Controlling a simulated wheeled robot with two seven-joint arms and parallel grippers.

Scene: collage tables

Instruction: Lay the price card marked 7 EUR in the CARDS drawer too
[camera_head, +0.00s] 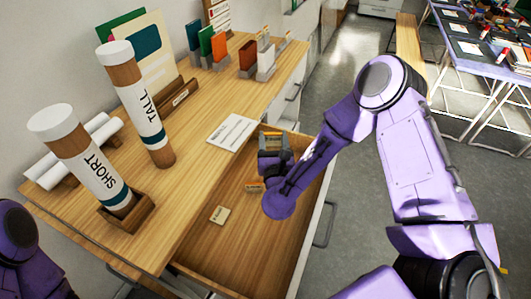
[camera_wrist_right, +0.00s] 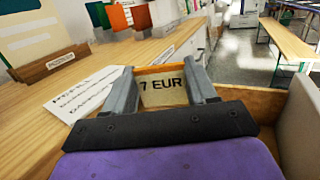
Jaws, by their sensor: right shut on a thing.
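The price card marked 7 EUR (camera_wrist_right: 163,92) is upright between the two grey fingers of my right gripper (camera_wrist_right: 165,82), its print facing the wrist camera. In the head view, my right gripper (camera_head: 272,142) is at the far end of the open wooden drawer (camera_head: 235,252), near the desk edge. Whether the card touches the drawer is not clear. A small cream card (camera_head: 219,215) lies flat on the drawer floor. A small orange and cream piece (camera_head: 255,187) shows beside my wrist. No CARDS label is readable. My left gripper is out of view.
On the desk, a white printed sheet (camera_head: 231,132) lies close to the drawer. SHORT (camera_head: 78,160) and TALL (camera_head: 136,105) tubes stand at the left. Coloured upright blocks (camera_head: 219,46) stand at the back. A wooden bench (camera_head: 406,48) is beyond the aisle.

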